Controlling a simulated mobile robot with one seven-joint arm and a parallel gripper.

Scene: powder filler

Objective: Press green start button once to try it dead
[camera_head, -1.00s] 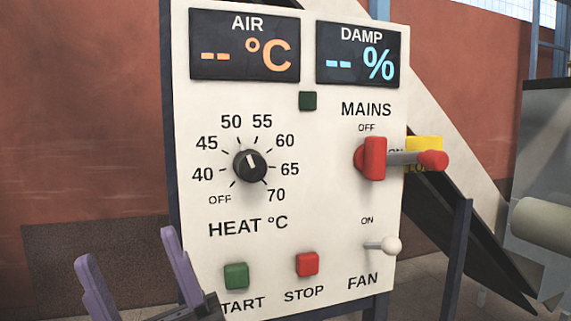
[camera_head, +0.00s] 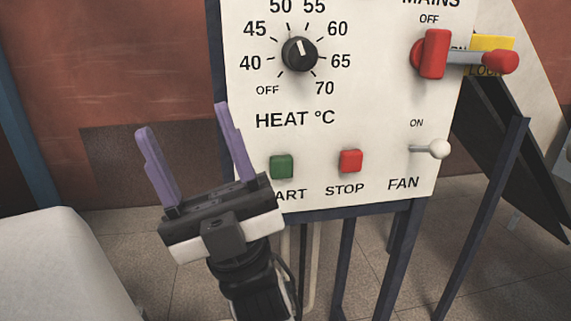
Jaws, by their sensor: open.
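The green start button (camera_head: 282,166) is a square cap low on the white control panel (camera_head: 370,105), above a label partly hidden by my gripper. The red stop button (camera_head: 350,161) is to its right. My gripper (camera_head: 188,125) is open and empty, its two purple fingers pointing up. It is to the left of the green button in the picture, with the right finger close to the panel's left edge. I cannot tell the gap in depth between finger and panel.
The heat dial (camera_head: 299,54) is above the buttons. The red mains handle (camera_head: 434,54) and the white fan switch (camera_head: 438,149) stick out at the panel's right. A pale rounded body (camera_head: 60,265) is at lower left. Dark frame legs (camera_head: 346,265) stand below the panel.

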